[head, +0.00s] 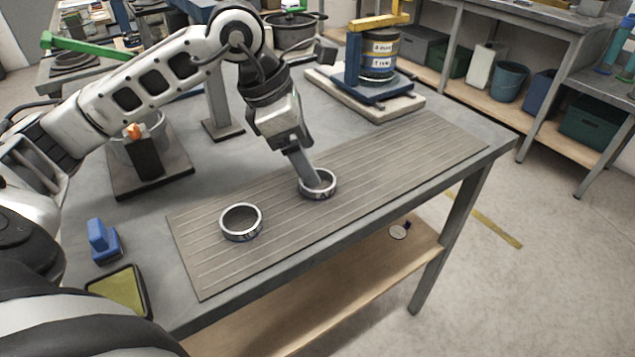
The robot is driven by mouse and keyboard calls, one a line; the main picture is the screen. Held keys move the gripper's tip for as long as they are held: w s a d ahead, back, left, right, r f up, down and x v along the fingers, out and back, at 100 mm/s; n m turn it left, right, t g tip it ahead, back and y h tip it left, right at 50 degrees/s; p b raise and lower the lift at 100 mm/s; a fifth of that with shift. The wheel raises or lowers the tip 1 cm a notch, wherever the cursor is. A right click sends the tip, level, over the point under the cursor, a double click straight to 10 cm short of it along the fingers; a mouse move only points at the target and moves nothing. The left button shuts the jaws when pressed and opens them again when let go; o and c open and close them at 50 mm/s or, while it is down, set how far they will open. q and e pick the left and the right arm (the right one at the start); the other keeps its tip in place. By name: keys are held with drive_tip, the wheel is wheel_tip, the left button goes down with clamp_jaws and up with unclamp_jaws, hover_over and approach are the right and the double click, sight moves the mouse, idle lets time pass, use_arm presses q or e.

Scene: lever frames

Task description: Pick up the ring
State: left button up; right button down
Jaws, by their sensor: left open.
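Two dark metal rings with bright rims lie on the ribbed mat (350,160) on the table. The near ring (241,237) is at the mat's left part, with nothing in it. The far ring (318,193) is near the mat's middle. My left gripper (312,181) points down from above with its fingers at the far ring, the tips overlapping its opening. The gripper is open; whether a finger touches the ring I cannot tell. My right gripper is not in view.
A blue frame with a can (379,55) stands on a pale base at the back right. A stand with an orange knob (134,131) is at the left. A blue block (101,240) and a green-topped tray (122,290) lie at the front left. The mat's right part is clear.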

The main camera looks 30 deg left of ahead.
sight(323, 188)
use_arm(q)
drive_tip(key=x, duration=0.5)
drive_tip(key=shift+a+f, duration=0.15)
drive_tip(key=shift+a, duration=0.2)
drive_tip(key=c, duration=1.1)
